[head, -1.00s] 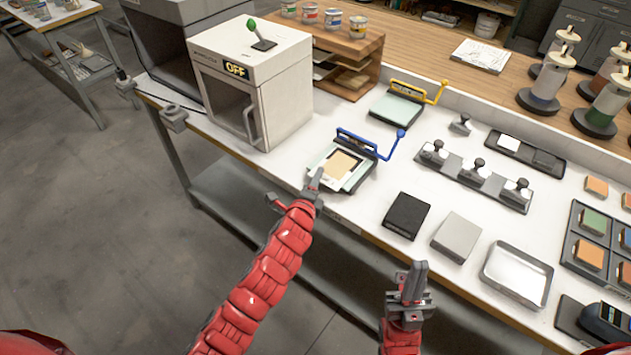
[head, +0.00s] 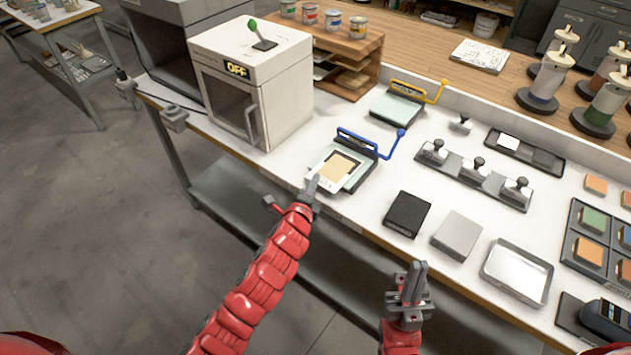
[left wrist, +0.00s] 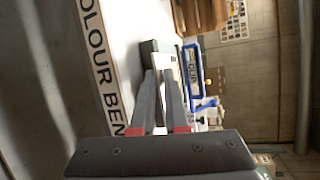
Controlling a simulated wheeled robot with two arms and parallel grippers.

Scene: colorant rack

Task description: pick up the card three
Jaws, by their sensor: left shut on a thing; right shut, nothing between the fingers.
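A white-bordered card with a tan middle (head: 342,165) lies over the pale bed of the blue-handled press (head: 356,143) and juts past its front edge. I cannot read any number on it. My left gripper (head: 313,184) is shut on the card's near edge, at the front of the table. In the left wrist view the fingers (left wrist: 162,90) reach toward the press, with the blue clip frame (left wrist: 193,75) just beyond. My right gripper (head: 414,275) is shut and empty, in front of the table's near edge.
A yellow-handled press (head: 397,105) stands behind. The white oven (head: 250,85) marked OFF is at the left. A black pad (head: 407,214), a grey block (head: 457,236) and a metal tray (head: 516,273) lie to the right. A stamp rack (head: 475,174) stands behind them.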

